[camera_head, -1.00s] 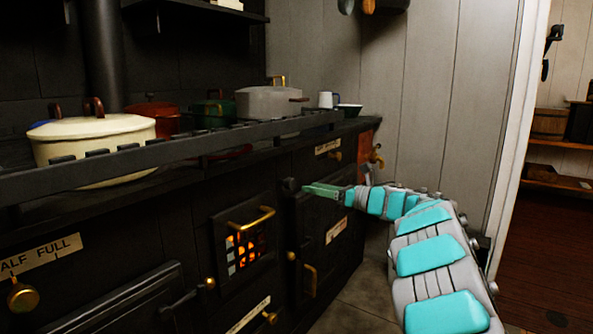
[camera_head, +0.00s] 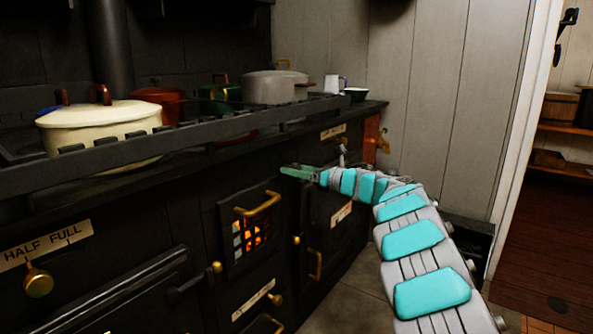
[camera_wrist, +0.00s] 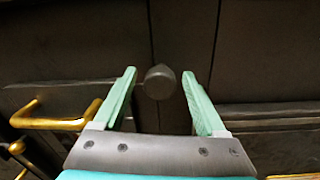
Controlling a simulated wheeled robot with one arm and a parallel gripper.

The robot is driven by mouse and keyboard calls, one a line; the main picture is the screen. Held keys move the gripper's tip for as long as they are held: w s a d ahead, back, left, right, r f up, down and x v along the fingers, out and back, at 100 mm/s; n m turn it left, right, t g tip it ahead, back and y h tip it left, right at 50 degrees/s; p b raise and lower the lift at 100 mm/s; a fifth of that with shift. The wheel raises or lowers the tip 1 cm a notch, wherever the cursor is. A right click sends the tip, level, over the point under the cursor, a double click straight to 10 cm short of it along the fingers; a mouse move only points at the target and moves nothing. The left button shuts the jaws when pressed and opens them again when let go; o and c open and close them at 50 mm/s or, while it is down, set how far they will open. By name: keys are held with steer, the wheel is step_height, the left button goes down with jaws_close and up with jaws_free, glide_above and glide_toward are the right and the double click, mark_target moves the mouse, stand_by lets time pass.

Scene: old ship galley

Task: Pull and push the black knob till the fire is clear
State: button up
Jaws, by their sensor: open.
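The black knob (camera_wrist: 159,82) shows in the wrist view as a dark rounded knob on the black stove front. It lies between the two green fingers of my gripper (camera_wrist: 159,74), with a visible gap on each side. The fingers are open. In the head view my gripper (camera_head: 297,172) is at the upper stove front, right of the firebox door, and the knob is hidden there. The fire (camera_head: 250,237) glows orange behind the grate of the firebox door (camera_head: 232,262), partly dark.
A brass handle (camera_wrist: 50,123) stands out left of my gripper in the wrist view. A rail (camera_head: 200,134) runs along the stove top in front of a cream pot (camera_head: 105,136) and a grey pot (camera_head: 268,88). Open floor (camera_head: 350,300) lies right of the stove.

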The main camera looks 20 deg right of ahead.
jaws_close()
stand_by(0.4)
stand_by(0.9)
